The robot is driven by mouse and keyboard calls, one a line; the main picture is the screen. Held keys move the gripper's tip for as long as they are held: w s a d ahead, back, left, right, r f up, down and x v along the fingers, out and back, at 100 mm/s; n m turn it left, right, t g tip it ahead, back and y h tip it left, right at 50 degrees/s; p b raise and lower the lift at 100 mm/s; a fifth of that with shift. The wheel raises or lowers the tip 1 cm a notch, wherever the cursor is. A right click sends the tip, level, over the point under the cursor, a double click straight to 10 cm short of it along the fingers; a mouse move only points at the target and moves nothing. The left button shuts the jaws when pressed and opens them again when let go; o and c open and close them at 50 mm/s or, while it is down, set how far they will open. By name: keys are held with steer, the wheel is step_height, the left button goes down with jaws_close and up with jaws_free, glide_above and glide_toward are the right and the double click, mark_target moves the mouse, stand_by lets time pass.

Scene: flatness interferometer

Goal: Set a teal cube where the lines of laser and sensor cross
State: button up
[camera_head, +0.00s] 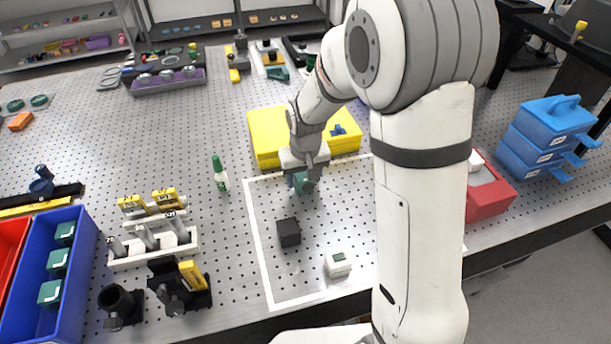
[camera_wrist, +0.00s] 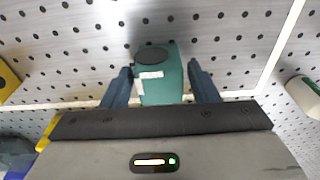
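My gripper (camera_head: 303,184) is low over the perforated table, inside the upper part of a white square outline (camera_head: 261,262). A teal cube (camera_wrist: 163,88) with a dark round spot and a white corner mark sits between its fingers in the wrist view. In the head view the cube (camera_head: 301,183) is partly hidden by the gripper. I cannot tell which things are the laser and sensor.
A blue bin (camera_head: 88,262) at the left holds several teal cubes (camera_head: 57,261). A yellow case (camera_head: 267,133) lies just behind my gripper. A green-capped bottle (camera_head: 220,178) stands left of the outline. A white rack (camera_head: 150,255) stands farther left, a red box (camera_head: 490,195) right.

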mark_target(305, 178)
steer(key=shift+o, duration=0.6)
steer(key=shift+r, duration=0.1)
steer(key=shift+r, duration=0.2)
step_height(305, 178, up, 11)
steer(key=s, duration=0.1)
steer(key=s+d+r+m, duration=0.1)
steer(key=s+d, duration=0.4)
steer(key=s, duration=0.5)
steer(key=s+d+r+m+t, duration=0.1)
steer(key=s+d+r, duration=0.1)
steer(key=s+d, duration=0.4)
steer(key=s, duration=0.3)
steer(key=shift+s+r+t, duration=0.15)
steer(key=shift+s+t, duration=0.15)
steer(key=shift+s, duration=0.1)
steer(key=shift+c, duration=0.3)
